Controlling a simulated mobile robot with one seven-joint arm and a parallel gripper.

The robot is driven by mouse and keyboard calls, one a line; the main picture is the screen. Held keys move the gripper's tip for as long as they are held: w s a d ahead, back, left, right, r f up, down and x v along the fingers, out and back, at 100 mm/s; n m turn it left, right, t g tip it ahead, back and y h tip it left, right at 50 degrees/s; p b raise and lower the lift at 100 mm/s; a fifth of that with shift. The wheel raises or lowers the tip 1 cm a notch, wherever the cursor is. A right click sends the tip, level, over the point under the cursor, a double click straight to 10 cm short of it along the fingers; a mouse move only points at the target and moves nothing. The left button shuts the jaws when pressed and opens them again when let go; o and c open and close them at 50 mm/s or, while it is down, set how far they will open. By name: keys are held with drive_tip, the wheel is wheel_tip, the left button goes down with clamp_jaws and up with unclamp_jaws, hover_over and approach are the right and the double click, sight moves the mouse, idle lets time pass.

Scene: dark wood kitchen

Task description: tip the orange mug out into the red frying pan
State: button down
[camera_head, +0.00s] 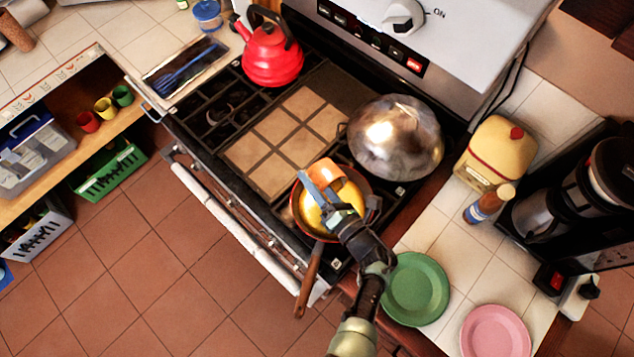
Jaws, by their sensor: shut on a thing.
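The red frying pan (363,186) sits on the front right of the stove top, its wooden handle pointing down toward the floor side. Something yellow shows inside the pan. The orange mug (325,175) is over the pan, partly hidden by my gripper; it looks tilted, though its mouth is hard to make out. My gripper (327,196) is above the pan, with its fingers shut on the mug. Whether anything is left in the mug cannot be seen.
A metal dome lid (395,138) stands just behind the pan. A red kettle (270,55) is at the back left of the stove. A green plate (415,290), a pink plate (495,332) and a bottle (487,203) are on the right counter. Tiles (285,130) lie left of the pan.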

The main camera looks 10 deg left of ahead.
drive_tip(key=shift+s+d+r+t+y+b, duration=0.25)
drive_tip(key=shift+t+y+b, duration=0.2)
drive_tip(key=shift+b, duration=0.5)
drive_tip(key=shift+f, duration=0.1)
drive_tip(key=shift+w+a+f+g+h, duration=0.15)
drive_tip(key=shift+w+a+g+h, duration=0.45)
drive_tip(key=shift+g, duration=0.25)
drive_tip(key=shift+w+a+r+g+h, duration=0.2)
drive_tip(key=shift+w+a+g+h, duration=0.25)
drive_tip(key=shift+g+h, duration=0.45)
drive_tip(key=shift+w+a+g+h, duration=0.5)
drive_tip(key=shift+w+g+h, duration=0.15)
drive_tip(key=shift+g+h, duration=0.4)
drive_tip(key=g+h, duration=0.2)
drive_tip(key=w+f+g+h, duration=0.1)
drive_tip(key=g+h, duration=0.1)
drive_tip(key=g, duration=0.1)
drive_tip(key=a+f+g+h, duration=0.1)
drive_tip(key=g+h, duration=0.2)
drive_tip(key=shift+w+a+f, duration=0.1)
drive_tip(key=shift+w, duration=0.05)
